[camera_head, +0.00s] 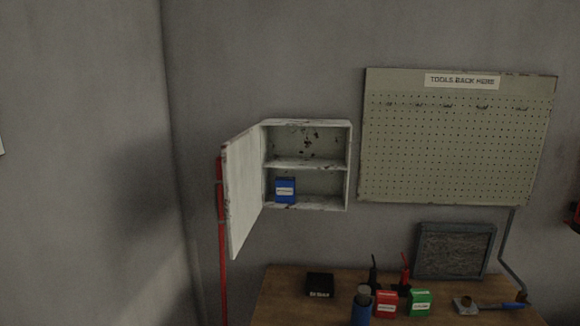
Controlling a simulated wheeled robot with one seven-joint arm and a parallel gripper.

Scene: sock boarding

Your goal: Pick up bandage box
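Several small boxes are in view, and their labels are too small to read, so I cannot tell which is the bandage box. A blue box (285,190) with a white label stands upright on the lower shelf of the open white wall cabinet (349,165), at its left side. A red box (386,303) and a green box (419,302), each with a white label, stand side by side on the wooden table. My gripper is not in view.
The cabinet door (243,193) hangs open to the left, beside a red pole (222,250). The table (280,290) also holds a black box (319,285), a blue canister (362,307), a framed grey panel (455,250) and tools. A pegboard (458,140) hangs at right.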

